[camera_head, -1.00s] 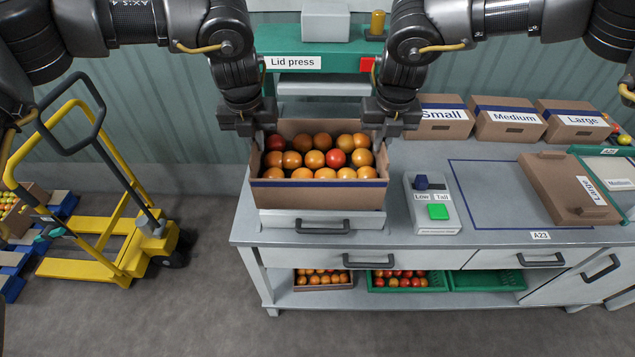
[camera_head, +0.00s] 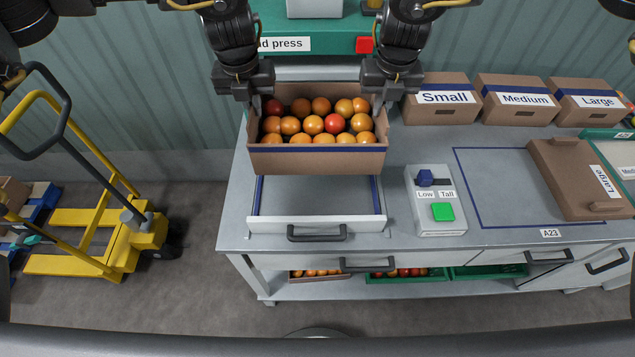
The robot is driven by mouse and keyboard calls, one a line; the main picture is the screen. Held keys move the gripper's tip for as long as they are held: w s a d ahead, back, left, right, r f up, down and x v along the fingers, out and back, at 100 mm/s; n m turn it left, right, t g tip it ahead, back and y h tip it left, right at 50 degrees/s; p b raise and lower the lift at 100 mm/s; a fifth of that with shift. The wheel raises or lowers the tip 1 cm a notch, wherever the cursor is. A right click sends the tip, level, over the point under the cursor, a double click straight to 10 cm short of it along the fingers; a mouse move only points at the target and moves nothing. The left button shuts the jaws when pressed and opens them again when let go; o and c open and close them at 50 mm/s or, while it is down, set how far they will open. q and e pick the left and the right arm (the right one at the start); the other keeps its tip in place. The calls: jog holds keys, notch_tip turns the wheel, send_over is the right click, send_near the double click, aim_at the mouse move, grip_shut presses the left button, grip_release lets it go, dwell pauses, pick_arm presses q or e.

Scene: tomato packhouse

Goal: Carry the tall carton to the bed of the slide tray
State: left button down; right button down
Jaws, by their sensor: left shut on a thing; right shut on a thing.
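The tall carton (camera_head: 320,160) is an open brown box with a blue band, filled with orange and red tomatoes. My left gripper (camera_head: 256,105) is shut on its left wall and my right gripper (camera_head: 379,103) is shut on its right wall. The carton looks level and hangs over the back part of the slide tray (camera_head: 317,225), a grey drawer with blue side rails and a dark handle. The front of the tray's bed is bare. The carton hides the back of the bed, and I cannot tell how high it is above it.
The green lid press (camera_head: 335,42) stands behind the carton. A Low/Tall switch box (camera_head: 436,200) with a green button is right of the tray. Boxes marked Small (camera_head: 437,112), Medium and Large line the back. A brown Large lid (camera_head: 575,180) lies at right. A yellow pallet truck (camera_head: 95,230) stands left.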

notch_tip(320, 180, down, 14)
jog(key=b, duration=1.2)
jog(key=shift+w+r+b, duration=0.2)
jog(key=shift+b, duration=0.2)
jog(key=shift+s+r, duration=0.1)
jog(key=shift+s, duration=0.05)
jog(key=shift+f, duration=0.2)
